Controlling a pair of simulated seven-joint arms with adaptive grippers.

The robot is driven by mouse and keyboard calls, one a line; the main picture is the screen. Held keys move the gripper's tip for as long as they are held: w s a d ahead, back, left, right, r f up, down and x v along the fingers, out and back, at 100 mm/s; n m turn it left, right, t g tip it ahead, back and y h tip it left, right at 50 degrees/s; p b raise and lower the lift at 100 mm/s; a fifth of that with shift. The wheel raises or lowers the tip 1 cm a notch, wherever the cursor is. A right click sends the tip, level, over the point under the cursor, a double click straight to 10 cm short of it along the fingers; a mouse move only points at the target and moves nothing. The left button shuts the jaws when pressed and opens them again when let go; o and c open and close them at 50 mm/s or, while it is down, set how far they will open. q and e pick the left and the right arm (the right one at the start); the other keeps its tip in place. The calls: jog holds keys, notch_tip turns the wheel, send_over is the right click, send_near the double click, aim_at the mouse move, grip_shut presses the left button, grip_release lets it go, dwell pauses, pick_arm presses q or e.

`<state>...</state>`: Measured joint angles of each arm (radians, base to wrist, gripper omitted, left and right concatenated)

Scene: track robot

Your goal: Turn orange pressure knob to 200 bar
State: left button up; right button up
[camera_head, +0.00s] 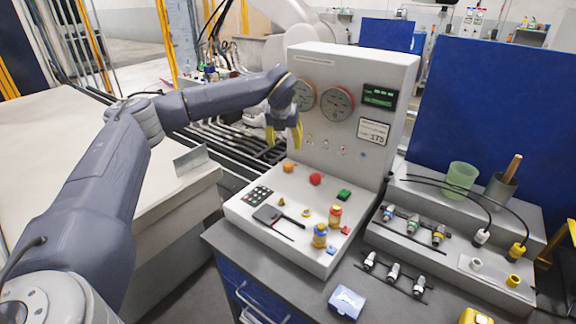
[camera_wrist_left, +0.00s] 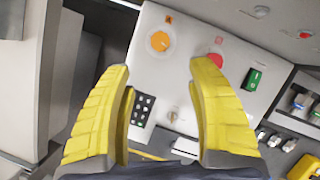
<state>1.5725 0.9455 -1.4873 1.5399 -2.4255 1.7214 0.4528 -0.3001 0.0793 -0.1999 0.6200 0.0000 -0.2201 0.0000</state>
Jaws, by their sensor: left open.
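The orange pressure knob (camera_head: 288,167) sits at the upper left of the grey console's sloped panel (camera_head: 250,213). In the left wrist view the knob (camera_wrist_left: 160,41) is a round orange disc, beyond the fingertips and a little left of the gap between them. My left gripper (camera_head: 284,137) hangs above the knob, pointing down, with its yellow fingers apart and empty. The fingers (camera_wrist_left: 163,75) do not touch the knob. A red button (camera_head: 315,179) is just right of the knob. Two gauges (camera_head: 336,103) and a green display (camera_head: 379,96) are on the upright panel; their readings are too small to read.
The panel also holds a keypad (camera_head: 258,195), a green switch (camera_head: 344,195) and small yellow and red knobs. A label reading 175 (camera_head: 373,131) is on the upright panel. Connectors, a green cup (camera_head: 460,177) and a blue partition (camera_head: 497,110) stand to the right.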

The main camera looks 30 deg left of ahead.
aim_at(288, 164)
pick_arm(q)
jog(key=x, duration=1.4)
jog(key=shift+f, duration=0.2)
grip_shut()
